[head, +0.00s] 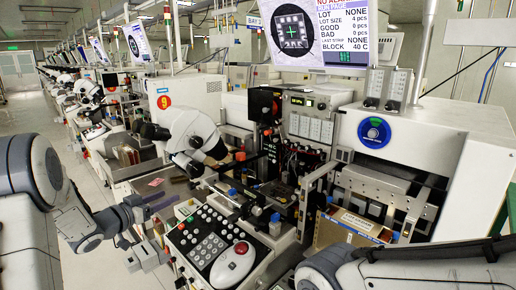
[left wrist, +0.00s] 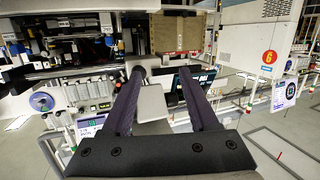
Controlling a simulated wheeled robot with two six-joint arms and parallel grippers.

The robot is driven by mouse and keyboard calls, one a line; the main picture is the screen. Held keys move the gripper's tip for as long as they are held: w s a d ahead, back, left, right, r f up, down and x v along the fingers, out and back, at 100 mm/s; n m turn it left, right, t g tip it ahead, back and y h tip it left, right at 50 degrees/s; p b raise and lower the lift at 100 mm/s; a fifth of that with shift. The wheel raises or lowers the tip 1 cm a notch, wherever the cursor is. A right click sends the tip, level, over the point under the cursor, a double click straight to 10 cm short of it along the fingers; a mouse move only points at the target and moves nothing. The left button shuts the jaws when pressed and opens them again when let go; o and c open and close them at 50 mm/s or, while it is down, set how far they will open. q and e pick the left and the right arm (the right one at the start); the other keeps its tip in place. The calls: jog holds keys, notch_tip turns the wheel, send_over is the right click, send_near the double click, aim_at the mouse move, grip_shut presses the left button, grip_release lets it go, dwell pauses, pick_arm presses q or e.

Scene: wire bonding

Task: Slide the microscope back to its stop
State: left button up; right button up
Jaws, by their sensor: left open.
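The microscope (head: 192,132) is white with black eyepieces pointing left, and it sits over the front left of the nearest bonding machine. Whether it rests against a stop cannot be seen. My left gripper (head: 170,204) is below and left of the microscope, apart from it, beside the control panel. In the left wrist view my left gripper (left wrist: 160,75) has its two dark fingers spread, with nothing held between them. I cannot make out the microscope in that view. My right arm comes in at the lower right of the head view, but its gripper is not visible.
A monitor (head: 325,32) hangs above. The aisle floor (head: 35,120) is clear at the far left.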

pick_arm(q)
jog(key=s+d+f+n+g+y, duration=0.25)
jog(key=s+d+f+g, duration=0.3)
jog(key=s, duration=0.65)
jog(key=s+d+f+n+g+y, duration=0.2)
jog(key=s+d+f+g+y, duration=0.3)
jog(key=s, duration=0.6)
jog(key=s+d+r+m+g+h+p, duration=0.1)
jog(key=s+d+r+m+g, duration=0.1)
jog(key=s+d+r+m, duration=0.2)
jog(key=s+d+r+m+g+h+p, duration=0.1)
jog(key=s+d+r+m+g, duration=0.1)
jog(key=s+d, duration=0.8)
jog(key=shift+s+d+r+m+p, duration=0.3)
jog(key=shift+s+d+r+m, duration=0.1)
jog(key=shift+s+r+m, duration=0.6)
